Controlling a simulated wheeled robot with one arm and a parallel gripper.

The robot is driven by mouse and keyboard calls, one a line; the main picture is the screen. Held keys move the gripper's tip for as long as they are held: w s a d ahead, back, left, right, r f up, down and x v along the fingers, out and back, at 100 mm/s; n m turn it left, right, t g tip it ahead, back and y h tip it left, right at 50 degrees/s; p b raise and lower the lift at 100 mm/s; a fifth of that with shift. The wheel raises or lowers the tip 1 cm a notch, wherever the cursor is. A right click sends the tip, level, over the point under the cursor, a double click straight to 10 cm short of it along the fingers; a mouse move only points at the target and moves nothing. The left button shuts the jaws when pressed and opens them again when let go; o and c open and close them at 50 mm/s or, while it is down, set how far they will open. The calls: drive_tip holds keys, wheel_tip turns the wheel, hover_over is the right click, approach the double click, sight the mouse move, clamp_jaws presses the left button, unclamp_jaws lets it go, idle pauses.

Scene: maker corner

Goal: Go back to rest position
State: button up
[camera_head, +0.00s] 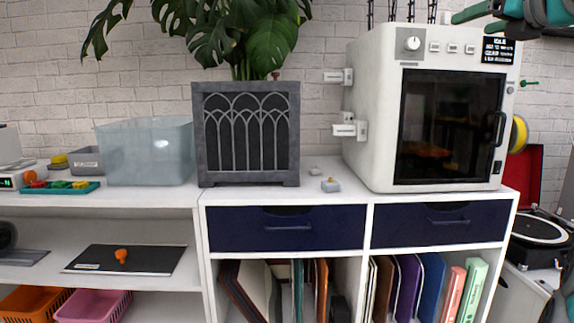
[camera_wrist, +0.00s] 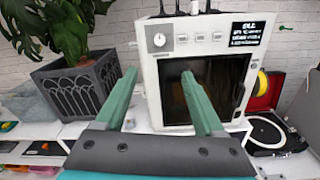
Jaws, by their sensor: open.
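My gripper (camera_wrist: 160,73) shows in the wrist view with its two green fingers spread wide apart and nothing between them. Beyond the fingers stands a white box-shaped machine (camera_wrist: 163,72) with a dark glass door. In the head view, teal and dark parts of my arm or gripper show at the top right corner, in front of the machine's (camera_head: 374,130) upper right edge.
A grey planter (camera_head: 246,135) with a leafy plant and a translucent bin (camera_head: 145,152) stand on the white cabinet. A small grey item (camera_head: 331,185) lies between planter and machine. Two navy drawers (camera_head: 288,228) (camera_head: 440,224) are shut. A turntable (camera_head: 541,228) stands at the right.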

drive_tip(key=w+a+f+m+g+y, duration=0.1)
drive_tip(key=w+a+f+m+g, duration=0.25)
drive_tip(key=f+m, duration=0.35)
drive_tip(key=w+a+f+m+g+y, duration=0.1)
drive_tip(key=w+a+f+m+g, duration=0.15)
drive_tip(key=w+f+m, duration=0.45)
drive_tip(key=s+a+f+m+g, duration=0.3)
drive_tip(key=s+a+f+m, duration=0.15)
drive_tip(key=f, duration=0.35)
drive_tip(key=s+a+f+m+g, duration=0.2)
drive_tip(key=s+a+f+m, duration=0.1)
drive_tip(key=f+m, duration=0.4)
drive_tip(key=s+a+f+m+g, duration=0.2)
drive_tip(key=s+f, duration=0.5)
drive_tip(key=f, duration=0.2)
drive_tip(key=s+a+f+m+g, duration=0.2)
drive_tip(key=s+a+f, duration=0.1)
drive_tip(key=s+f, duration=0.45)
drive_tip(key=s+f+m+g+h, duration=0.1)
drive_tip(key=s+f+m+g, duration=0.1)
drive_tip(key=s+f, duration=0.6)
drive_tip(key=s+f+m+g+h, duration=0.1)
drive_tip(key=s+f+m+g, duration=0.1)
drive_tip(key=s+f, duration=0.6)
drive_tip(key=s+m, duration=0.1)
drive_tip(key=s, duration=0.4)
drive_tip(key=shift+d+f+g+h, duration=0.3)
drive_tip(key=shift+g, duration=0.1)
